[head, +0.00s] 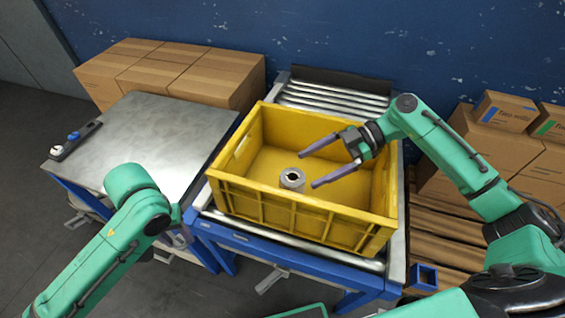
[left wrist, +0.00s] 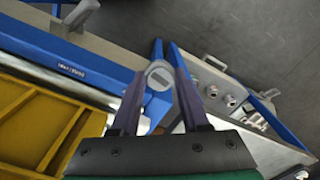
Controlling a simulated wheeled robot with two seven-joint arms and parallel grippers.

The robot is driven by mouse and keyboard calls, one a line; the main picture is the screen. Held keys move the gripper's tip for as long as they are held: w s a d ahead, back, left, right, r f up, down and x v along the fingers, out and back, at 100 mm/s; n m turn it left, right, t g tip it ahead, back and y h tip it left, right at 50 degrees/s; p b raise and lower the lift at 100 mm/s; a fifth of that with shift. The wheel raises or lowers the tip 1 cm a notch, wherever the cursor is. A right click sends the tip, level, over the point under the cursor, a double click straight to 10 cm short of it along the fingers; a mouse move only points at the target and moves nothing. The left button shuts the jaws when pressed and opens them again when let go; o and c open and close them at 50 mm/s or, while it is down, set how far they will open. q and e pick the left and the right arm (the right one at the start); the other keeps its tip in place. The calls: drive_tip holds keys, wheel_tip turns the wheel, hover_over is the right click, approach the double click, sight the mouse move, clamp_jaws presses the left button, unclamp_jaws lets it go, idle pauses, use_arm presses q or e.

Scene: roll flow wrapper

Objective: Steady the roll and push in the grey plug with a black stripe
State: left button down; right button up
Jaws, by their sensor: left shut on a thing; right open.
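The roll (head: 292,183), a short pale grey cylinder with a dark hole in its top, stands upright inside the yellow crate (head: 290,212). My right gripper (head: 307,171) is open over the crate, its fingertips just right of the roll with a gap showing. My left gripper (left wrist: 159,72) is shut on a small light grey piece, the grey plug (left wrist: 158,77), between its fingertips. Its black stripe cannot be made out clearly. In the head view my left gripper is mostly hidden behind its own wrist, left of the crate's near left corner.
A black holder (head: 75,140) with a blue and a white piece lies on the left edge of the metal table (head: 165,125). The crate stands on a roller conveyor (head: 335,95) and its walls surround the roll. Cardboard boxes (head: 170,70) stand behind the table, more (head: 505,110) at right.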

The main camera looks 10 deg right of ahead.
sight(287, 180)
use_arm(q)
drive_tip(key=shift+r+p, duration=0.35)
drive_tip(key=shift+r, duration=0.1)
use_arm(e)
drive_tip(key=x, duration=0.6)
drive_tip(key=shift+s+a, duration=0.1)
drive_tip(key=shift+a, duration=0.15)
clamp_jaws()
